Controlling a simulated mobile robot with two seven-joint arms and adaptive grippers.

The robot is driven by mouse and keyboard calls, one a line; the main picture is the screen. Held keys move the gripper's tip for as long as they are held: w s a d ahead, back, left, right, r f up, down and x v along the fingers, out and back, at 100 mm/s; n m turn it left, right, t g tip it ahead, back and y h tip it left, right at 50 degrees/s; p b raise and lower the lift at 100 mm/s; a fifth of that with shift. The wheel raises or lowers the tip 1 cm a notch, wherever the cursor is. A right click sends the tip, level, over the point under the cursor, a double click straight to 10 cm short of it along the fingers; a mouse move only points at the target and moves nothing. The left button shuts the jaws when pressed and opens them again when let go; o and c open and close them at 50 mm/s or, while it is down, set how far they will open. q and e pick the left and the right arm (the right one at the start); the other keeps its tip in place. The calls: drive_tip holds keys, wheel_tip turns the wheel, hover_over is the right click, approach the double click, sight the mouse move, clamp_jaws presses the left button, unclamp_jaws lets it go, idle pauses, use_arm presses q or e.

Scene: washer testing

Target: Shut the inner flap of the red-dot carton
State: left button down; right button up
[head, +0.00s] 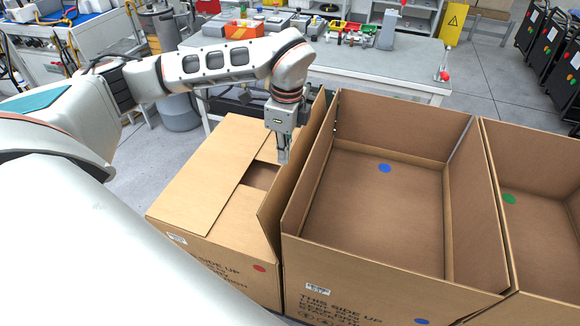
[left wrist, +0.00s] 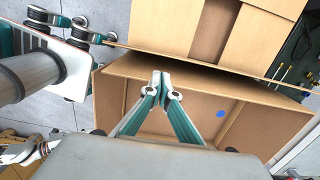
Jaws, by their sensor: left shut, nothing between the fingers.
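The red-dot carton (head: 215,255) stands at the left of the row, its red dot on the front wall. Its left outer flap (head: 205,170) lies flat over the top. The near inner flap (head: 243,217) lies about level, partly under that flap. A dark opening (head: 262,176) shows behind it. The right outer flap (head: 292,170) stands up, tilted. In the left wrist view, two level panels (left wrist: 168,25) flank the opening (left wrist: 213,30). My left gripper (head: 283,158) is shut and empty, pointing down beside the upright flap; I cannot tell whether it touches. It also shows in the left wrist view (left wrist: 161,76).
An open blue-dot carton (head: 380,220) stands close on the right, and an open green-dot carton (head: 540,215) beyond it. A workbench (head: 400,75) with tools and bins is behind. A yellow sign (head: 455,22) stands at the back right. Bare floor (head: 485,85) lies beyond the cartons.

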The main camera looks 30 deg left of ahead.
use_arm(q)
wheel_tip(320, 180, down, 9)
drive_tip(key=shift+s+a+f+p, duration=0.15)
drive_tip(key=shift+a+p, duration=0.05)
drive_tip(key=shift+p, duration=0.2)
